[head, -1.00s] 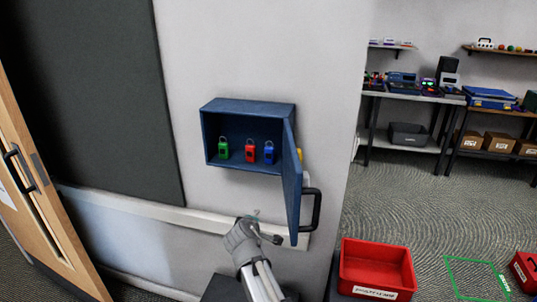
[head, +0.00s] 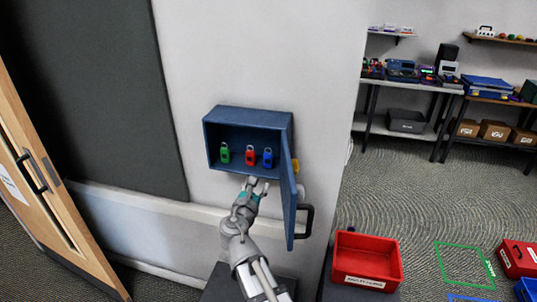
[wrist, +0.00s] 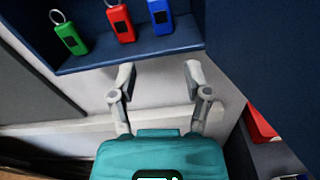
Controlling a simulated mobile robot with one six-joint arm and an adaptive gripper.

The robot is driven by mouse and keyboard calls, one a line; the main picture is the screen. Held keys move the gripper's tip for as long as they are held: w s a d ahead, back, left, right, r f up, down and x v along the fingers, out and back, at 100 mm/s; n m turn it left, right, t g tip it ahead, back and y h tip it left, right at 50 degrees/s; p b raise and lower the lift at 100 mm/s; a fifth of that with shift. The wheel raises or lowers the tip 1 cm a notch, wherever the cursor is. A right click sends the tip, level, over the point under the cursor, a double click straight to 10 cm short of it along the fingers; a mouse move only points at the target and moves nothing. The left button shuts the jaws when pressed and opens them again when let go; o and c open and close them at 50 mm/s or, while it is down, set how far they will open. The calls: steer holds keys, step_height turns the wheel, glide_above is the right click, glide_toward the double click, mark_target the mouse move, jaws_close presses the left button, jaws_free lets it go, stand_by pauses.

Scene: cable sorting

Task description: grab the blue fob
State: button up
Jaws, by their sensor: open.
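The blue fob (head: 267,158) hangs in the open blue wall cabinet (head: 213,130), at the right end of a row. The red fob (head: 250,156) is in the middle and the green fob (head: 224,154) on the left. In the wrist view the blue fob (wrist: 160,14) is at the top, cut off by the frame edge. My gripper (head: 258,184) is just below the cabinet's front edge, under the red and blue fobs. In the wrist view my gripper (wrist: 158,78) is open with nothing between its fingers, apart from the blue fob.
The cabinet door (head: 288,200) stands open on the right, close beside my arm, with a dark handle (head: 305,221). A yellow item (head: 295,166) shows behind the door. A red bin (head: 366,258) stands at lower right.

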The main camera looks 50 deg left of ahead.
mark_target(268, 158)
steer(key=shift+s+d+r+n+t, duration=0.1)
steer(key=shift+d+r+n+t, duration=0.05)
steer(key=shift+r+n, duration=0.25)
steer(key=shift+s+d+r+n+t, duration=0.1)
steer(key=shift+r+n+t, duration=0.05)
steer(key=shift+r+n, duration=0.25)
steer(key=shift+w, duration=0.1)
steer(key=shift+x, duration=4.25)
steer(key=shift+a, duration=0.1)
steer(key=shift+x, duration=2.55)
steer(key=shift+f, duration=0.1)
